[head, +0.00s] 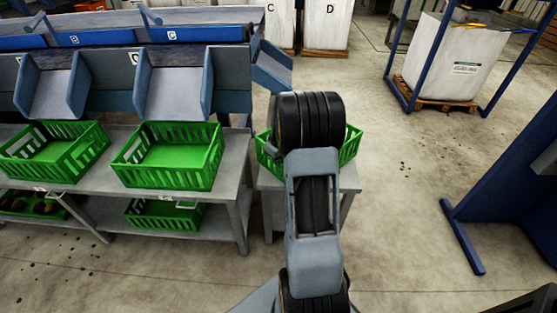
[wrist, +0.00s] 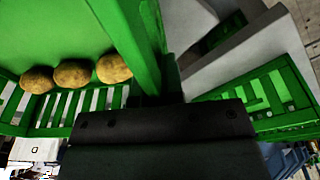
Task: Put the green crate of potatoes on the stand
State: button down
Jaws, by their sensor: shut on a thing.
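A green slatted crate (head: 350,146) shows on both sides of my arm in the head view, at the small grey stand (head: 347,180). My arm hides its middle. In the wrist view the green crate (wrist: 60,40) fills the upper left, with three potatoes (wrist: 72,73) along one wall. My gripper (wrist: 170,95) is shut on this crate's wall; the fingertips are mostly hidden. My arm hides the gripper in the head view. I cannot tell whether the crate rests on the stand or hangs just above it.
Green slatted parts (wrist: 255,100) and a grey surface (wrist: 225,50) show right of the gripper. Two empty green crates (head: 170,160) stand on the bench (head: 235,180) at left, under grey chutes (head: 170,92). A blue frame (head: 465,235) stands at right; open floor lies between.

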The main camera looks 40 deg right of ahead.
jog(key=c, duration=1.2)
grip_release()
jog(key=shift+f, duration=0.1)
jog(key=shift+c, duration=0.2)
jog(key=r+p, duration=0.1)
jog(key=r, duration=0.3)
jog(key=s+r+p, duration=0.1)
jog(key=r, duration=0.3)
jog(key=r+p, duration=0.1)
jog(key=r, duration=0.2)
jog(key=shift+s+r, duration=0.35)
jog(key=shift+r, duration=0.05)
jog(key=s+a+r, duration=0.2)
jog(key=a, duration=0.5)
jog(key=s+a+r, duration=0.2)
jog(key=s+a, duration=0.1)
jog(key=a, duration=0.3)
jog(key=s+a+m+t, duration=0.1)
jog(key=s+a, duration=0.9)
jog(key=shift+f, duration=0.25)
